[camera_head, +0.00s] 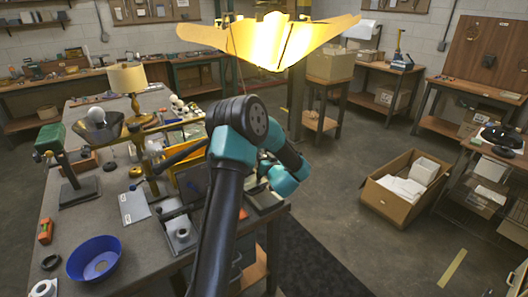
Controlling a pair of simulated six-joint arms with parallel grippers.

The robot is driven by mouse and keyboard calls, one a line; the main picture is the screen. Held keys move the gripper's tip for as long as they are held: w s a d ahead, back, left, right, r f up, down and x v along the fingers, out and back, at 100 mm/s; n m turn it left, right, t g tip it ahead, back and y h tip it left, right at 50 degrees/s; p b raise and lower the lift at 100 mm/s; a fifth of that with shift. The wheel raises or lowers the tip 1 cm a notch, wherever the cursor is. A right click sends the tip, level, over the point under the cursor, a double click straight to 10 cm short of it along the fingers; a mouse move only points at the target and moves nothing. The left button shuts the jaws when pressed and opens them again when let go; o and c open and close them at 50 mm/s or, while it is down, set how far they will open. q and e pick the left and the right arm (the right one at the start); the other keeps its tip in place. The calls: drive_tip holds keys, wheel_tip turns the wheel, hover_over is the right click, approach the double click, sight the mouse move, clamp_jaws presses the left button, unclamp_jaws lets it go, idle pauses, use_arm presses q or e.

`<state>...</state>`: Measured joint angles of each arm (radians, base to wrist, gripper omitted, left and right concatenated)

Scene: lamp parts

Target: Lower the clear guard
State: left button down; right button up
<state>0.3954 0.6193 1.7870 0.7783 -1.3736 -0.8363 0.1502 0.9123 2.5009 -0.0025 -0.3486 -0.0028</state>
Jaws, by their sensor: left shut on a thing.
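My left arm rises from the bottom middle and bends at teal joints over the workbench (60,215). The arm hides part of this area. I cannot clearly pick out the clear guard against the clutter. My right gripper is out of view.
A cardboard box (390,205) stands on the floor. A bright yellow fixture (272,40) hangs above.

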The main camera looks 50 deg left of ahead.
use_arm(q)
drive_tip(key=shift+f, duration=0.25)
drive_tip(key=c, duration=0.9)
unclamp_jaws()
drive_tip(key=shift+d, duration=0.1)
drive_tip(key=v, duration=1.7)
drive_tip(key=shift+d, duration=0.1)
